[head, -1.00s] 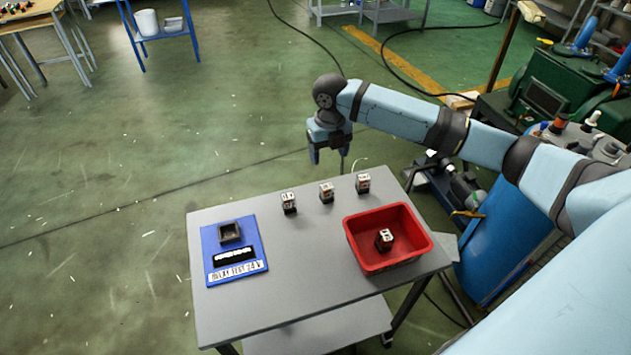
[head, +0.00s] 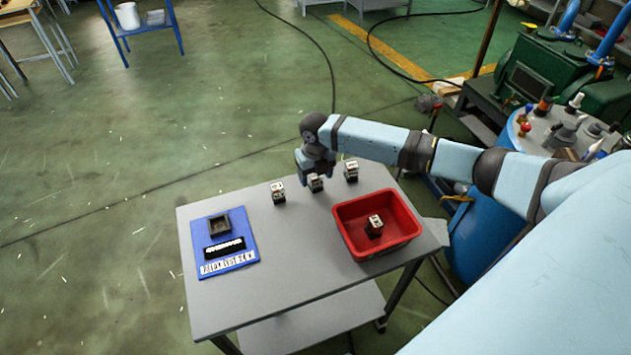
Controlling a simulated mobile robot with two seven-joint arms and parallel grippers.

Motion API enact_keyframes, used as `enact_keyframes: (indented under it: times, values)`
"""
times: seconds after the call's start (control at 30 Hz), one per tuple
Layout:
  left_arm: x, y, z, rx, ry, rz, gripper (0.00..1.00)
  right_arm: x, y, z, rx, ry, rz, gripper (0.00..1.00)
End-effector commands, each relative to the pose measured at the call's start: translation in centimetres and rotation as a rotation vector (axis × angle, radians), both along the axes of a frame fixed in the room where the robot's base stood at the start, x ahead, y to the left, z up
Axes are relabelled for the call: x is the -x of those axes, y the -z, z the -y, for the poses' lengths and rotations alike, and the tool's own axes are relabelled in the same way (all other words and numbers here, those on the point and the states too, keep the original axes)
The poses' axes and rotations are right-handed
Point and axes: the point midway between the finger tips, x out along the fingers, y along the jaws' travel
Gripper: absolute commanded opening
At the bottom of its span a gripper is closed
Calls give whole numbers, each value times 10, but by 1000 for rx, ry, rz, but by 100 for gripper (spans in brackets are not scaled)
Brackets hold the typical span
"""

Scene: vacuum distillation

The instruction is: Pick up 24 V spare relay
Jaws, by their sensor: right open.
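Three small relays with pale tops and dark bases stand in a row along the far edge of the grey table: a left one (head: 278,192), a middle one (head: 316,183) and a right one (head: 351,171). A fourth relay (head: 375,226) lies in the red bin (head: 345,240). Their labels are too small to read, so I cannot tell which is the 24 V spare. My right gripper (head: 315,171) is open, fingers pointing down, just above or around the middle relay; contact cannot be told. My left gripper is not in view.
A blue test board (head: 247,258) with a square socket (head: 219,225) and a white label lies on the left of the grey table (head: 290,262). The table's middle is clear. Green machinery and a blue drum (head: 470,245) stand at the right.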

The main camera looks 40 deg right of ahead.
Motion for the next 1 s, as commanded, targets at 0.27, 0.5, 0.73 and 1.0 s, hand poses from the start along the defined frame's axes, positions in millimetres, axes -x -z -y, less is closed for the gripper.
enact_keyframes:
  times: [0.27, 0.5, 0.73, 1.0]
  values:
    - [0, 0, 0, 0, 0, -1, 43, 0, 7, 0, 0, 0, 1, 66]
    - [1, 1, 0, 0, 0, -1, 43, 0, 6, 0, 0, 1, 1, 20]
    - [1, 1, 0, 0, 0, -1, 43, 0, 6, 0, 0, 1, 2, 12]
    - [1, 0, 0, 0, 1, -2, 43, -1, -5, 0, 1, 0, 3, 12]
